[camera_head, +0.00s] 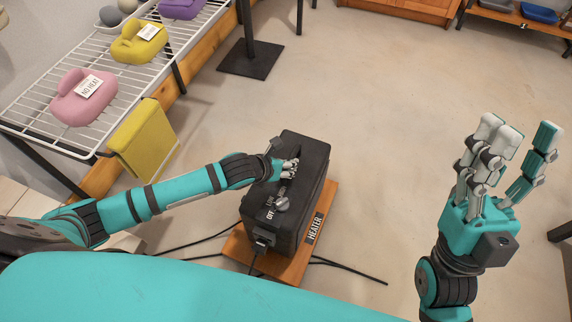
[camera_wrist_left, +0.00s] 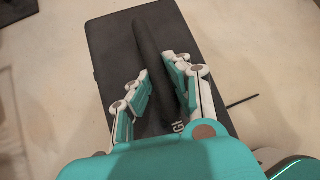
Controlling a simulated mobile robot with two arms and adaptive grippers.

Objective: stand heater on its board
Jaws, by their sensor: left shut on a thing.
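The black, box-shaped heater (camera_head: 308,185) is upright over its orange-brown wooden board (camera_head: 322,200), which has a "HEATER" label. I cannot tell whether its base rests fully on the board. A knob and an "OFF" marking show on its near top end. My left gripper (camera_head: 288,168) is shut on the raised handle on top of the heater. In the left wrist view, the fingers (camera_wrist_left: 160,88) lie on both sides of that handle, above the dark heater top (camera_wrist_left: 108,35). My right gripper (camera_head: 512,150) is raised, open and empty at the right.
A white wire rack (camera_head: 38,115) at the left holds a pink item (camera_head: 80,97) tagged "NO HEAT", a yellow one (camera_head: 138,42) and a purple one (camera_head: 180,8). A yellow towel (camera_head: 142,140) hangs there. Black cables (camera_head: 345,268) lie around the board.

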